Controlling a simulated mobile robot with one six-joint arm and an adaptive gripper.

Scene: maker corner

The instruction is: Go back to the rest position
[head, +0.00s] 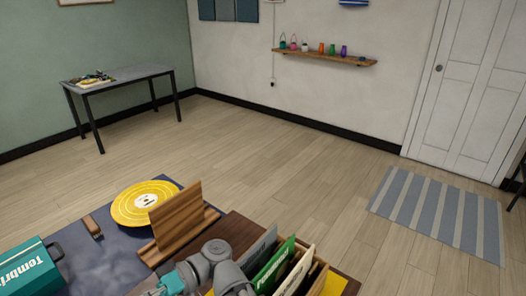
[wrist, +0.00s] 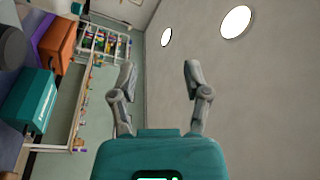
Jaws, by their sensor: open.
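My gripper (wrist: 158,82) is open and empty in the wrist view, its two grey fingers spread apart against a plain grey ceiling. In the head view my grey arm shows at the bottom middle, with a teal part at the lower edge; the fingertips cannot be made out there. The arm is close beside a wooden stand (head: 178,222) and a crate of record sleeves (head: 274,262).
A yellow record (head: 130,205), a small brown block (head: 92,227) and a teal case (head: 28,270) lie on the dark mat (head: 95,260). Beyond are open floor, a side table (head: 120,78), a striped rug (head: 440,212) and a wall shelf (head: 325,57).

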